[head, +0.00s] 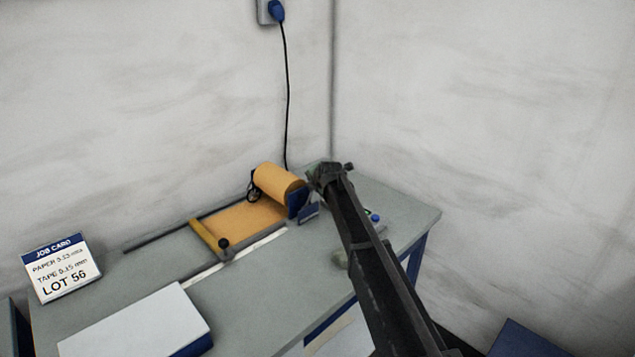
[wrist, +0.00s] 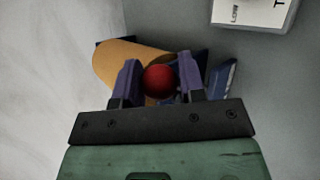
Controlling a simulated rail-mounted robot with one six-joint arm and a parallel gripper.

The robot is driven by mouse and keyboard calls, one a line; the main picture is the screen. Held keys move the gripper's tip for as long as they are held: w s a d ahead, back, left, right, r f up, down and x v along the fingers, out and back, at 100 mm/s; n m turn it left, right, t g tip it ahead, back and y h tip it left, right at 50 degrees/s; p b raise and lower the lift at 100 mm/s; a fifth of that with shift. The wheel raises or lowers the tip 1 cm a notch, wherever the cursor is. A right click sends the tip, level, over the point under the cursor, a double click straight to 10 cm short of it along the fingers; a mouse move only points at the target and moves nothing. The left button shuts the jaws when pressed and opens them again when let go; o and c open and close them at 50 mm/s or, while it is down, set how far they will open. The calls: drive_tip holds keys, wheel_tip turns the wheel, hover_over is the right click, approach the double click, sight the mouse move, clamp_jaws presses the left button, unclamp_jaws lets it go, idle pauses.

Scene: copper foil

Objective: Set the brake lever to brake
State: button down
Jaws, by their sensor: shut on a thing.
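A red ball knob (wrist: 160,82), which looks like the end of the brake lever, sits between the two fingers of my gripper (wrist: 160,74) in the wrist view. The gripper is shut on it. The lever's shaft below the knob is hidden, and I cannot read its setting. Behind the knob lies the orange-tan roll (wrist: 125,62), with blue bracket parts beside it. In the head view my gripper (head: 318,178) is just right of the roll (head: 279,184) and its blue end bracket (head: 298,203). The knob is hidden there by my arm.
The grey table (head: 240,315) carries a job card (head: 62,270), a white box (head: 135,328) and a bar with a black knob (head: 223,243). A blue knob (head: 375,217) stands right of my arm. A white labelled block (wrist: 254,13) shows in the wrist view.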

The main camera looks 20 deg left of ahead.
drive_tip(key=shift+s, duration=0.1)
drive_tip(key=c, duration=0.7)
unclamp_jaws()
drive_tip(key=shift+a+f, duration=0.1)
drive_tip(key=shift+a, duration=0.05)
drive_tip(key=shift+c, duration=0.2)
drive_tip(key=p+v, duration=0.6)
drive_tip(key=v, duration=0.5)
drive_tip(key=shift+p, duration=0.4)
drive_tip(key=shift+f, duration=0.1)
